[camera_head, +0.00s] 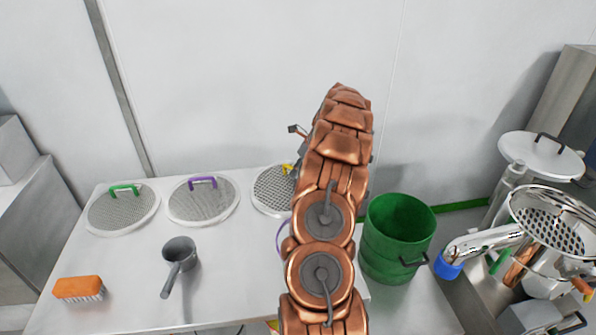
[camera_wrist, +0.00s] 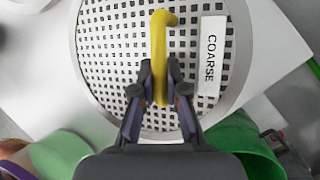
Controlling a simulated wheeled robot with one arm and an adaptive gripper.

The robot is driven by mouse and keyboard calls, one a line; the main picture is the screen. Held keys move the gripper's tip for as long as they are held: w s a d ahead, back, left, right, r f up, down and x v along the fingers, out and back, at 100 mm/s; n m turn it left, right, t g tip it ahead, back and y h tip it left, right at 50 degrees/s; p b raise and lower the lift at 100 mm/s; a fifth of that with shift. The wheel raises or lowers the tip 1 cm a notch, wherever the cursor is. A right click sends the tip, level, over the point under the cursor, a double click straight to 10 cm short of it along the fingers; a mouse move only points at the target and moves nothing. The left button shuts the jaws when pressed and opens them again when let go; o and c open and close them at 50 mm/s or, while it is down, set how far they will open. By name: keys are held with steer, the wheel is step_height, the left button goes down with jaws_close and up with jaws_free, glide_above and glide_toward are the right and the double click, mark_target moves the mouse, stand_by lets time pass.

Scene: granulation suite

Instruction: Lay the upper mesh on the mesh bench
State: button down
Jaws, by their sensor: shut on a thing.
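A round mesh (camera_wrist: 110,70) with a pale rim, a yellow handle (camera_wrist: 160,50) and a label reading COARSE fills much of the wrist view. My gripper (camera_wrist: 160,92) is shut on that yellow handle. In the head view the same mesh (camera_head: 268,193) is at the back right of the white bench (camera_head: 225,270), partly hidden behind my arm. I cannot tell whether it touches the bench top. Two other meshes lie on the bench: one with a green handle (camera_head: 122,211) and one with a purple handle (camera_head: 201,203).
A grey scoop (camera_head: 179,258) and an orange brush (camera_head: 79,288) lie on the bench front. A green bin (camera_head: 400,232) stands right of the bench. Metal equipment with a perforated bowl (camera_head: 555,220) and a lidded vessel (camera_head: 541,153) are at the far right. The bench's middle front is clear.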

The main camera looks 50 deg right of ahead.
steer(key=shift+f, duration=0.8)
stand_by(0.5)
steer(key=c, duration=1.1)
jaws_free()
steer(key=v, duration=1.2)
